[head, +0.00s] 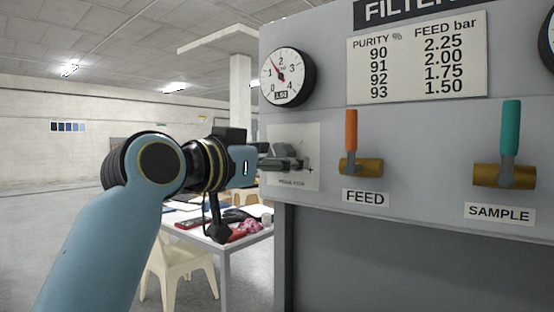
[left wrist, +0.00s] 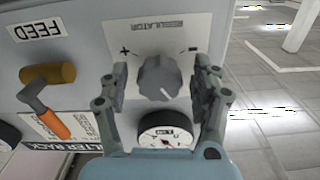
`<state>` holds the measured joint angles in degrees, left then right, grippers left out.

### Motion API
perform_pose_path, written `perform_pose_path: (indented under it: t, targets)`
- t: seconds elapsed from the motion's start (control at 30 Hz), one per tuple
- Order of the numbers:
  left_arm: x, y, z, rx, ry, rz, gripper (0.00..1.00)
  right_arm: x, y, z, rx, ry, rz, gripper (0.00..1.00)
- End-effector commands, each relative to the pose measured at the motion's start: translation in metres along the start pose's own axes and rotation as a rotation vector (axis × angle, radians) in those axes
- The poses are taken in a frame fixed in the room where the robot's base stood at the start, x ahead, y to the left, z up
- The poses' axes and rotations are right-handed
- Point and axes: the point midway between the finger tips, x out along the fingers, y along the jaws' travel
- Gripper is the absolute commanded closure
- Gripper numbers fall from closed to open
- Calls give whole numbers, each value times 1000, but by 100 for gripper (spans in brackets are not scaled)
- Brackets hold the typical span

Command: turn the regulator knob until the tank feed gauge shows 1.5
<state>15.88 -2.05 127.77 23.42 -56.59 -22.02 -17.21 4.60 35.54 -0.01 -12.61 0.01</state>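The grey regulator knob (left wrist: 158,77) sits on a pale plate with plus and minus marks in the left wrist view. My left gripper (left wrist: 160,88) has one finger on each side of the knob, with a gap on both sides; it is open. My right gripper is not in view.
Right of the regulator are the FEED valve with an orange handle (head: 351,130) and the SAMPLE valve with a teal handle (head: 511,127). A purity and feed chart (head: 417,55) hangs above. A cluttered table (head: 225,243) and chair (head: 180,262) stand behind my left arm.

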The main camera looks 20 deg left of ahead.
Motion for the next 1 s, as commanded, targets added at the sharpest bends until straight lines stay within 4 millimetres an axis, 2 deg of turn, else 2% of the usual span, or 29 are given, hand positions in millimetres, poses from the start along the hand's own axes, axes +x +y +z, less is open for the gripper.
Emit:
perform_pose_path:
  t: [0.17,0.27,0.5,0.7,1.0]
  targets:
    - [-1,0,0,0,0,0,36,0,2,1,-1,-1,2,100]
    - [-8,-1,0,1,0,-1,36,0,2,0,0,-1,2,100]
    - [-50,0,1,5,-3,0,36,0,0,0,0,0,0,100]
    - [-72,0,1,2,-1,0,36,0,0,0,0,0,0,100]
    - [-75,0,0,-1,0,0,36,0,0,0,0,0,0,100]
